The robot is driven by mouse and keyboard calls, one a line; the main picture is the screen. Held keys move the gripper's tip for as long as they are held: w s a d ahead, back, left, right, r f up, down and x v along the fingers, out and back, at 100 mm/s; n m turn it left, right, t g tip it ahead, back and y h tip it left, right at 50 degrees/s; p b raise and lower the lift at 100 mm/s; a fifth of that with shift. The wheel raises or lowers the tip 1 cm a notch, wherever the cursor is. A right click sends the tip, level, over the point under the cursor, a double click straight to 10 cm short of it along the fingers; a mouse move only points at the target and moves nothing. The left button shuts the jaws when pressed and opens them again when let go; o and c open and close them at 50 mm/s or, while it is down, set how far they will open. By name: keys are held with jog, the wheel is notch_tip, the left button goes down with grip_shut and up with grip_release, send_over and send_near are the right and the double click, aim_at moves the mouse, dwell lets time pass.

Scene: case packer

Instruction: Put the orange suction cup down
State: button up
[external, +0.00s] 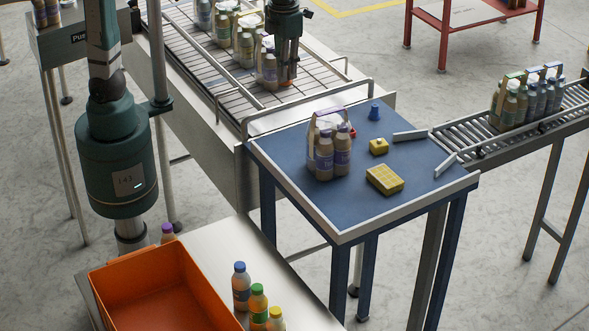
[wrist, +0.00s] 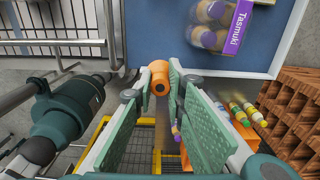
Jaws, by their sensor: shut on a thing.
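The orange suction cup (wrist: 160,75) is a short orange cylinder with a dark hole, held between the fingertips in the wrist view. My gripper (external: 287,77) is shut on it, raised in the air; in the external view it overlaps the conveyor's near end. In the wrist view my gripper (wrist: 161,84) shows against the edge of the blue table (wrist: 145,53), high enough that the cup touches nothing else I can see. In the external view the cup is a small orange patch at the fingertips, mostly hidden. The table (external: 290,185) is below and to the right.
A metal rail (external: 310,104) borders the conveyor.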

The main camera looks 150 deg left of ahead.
notch_tip(320, 180, up, 2)
jog(key=shift+w+r, duration=0.1)
jog(key=shift+r, duration=0.05)
jog(key=w+a+n, duration=0.2)
jog(key=w, duration=2.8)
notch_tip(320, 180, down, 18)
jog(key=shift+b, duration=0.4)
jog(key=shift+f, duration=0.2)
jog(key=shift+f, duration=3.1)
jog(key=shift+p, duration=0.3)
jog(key=shift+s+f, duration=0.1)
jog(key=shift+f, duration=1.75)
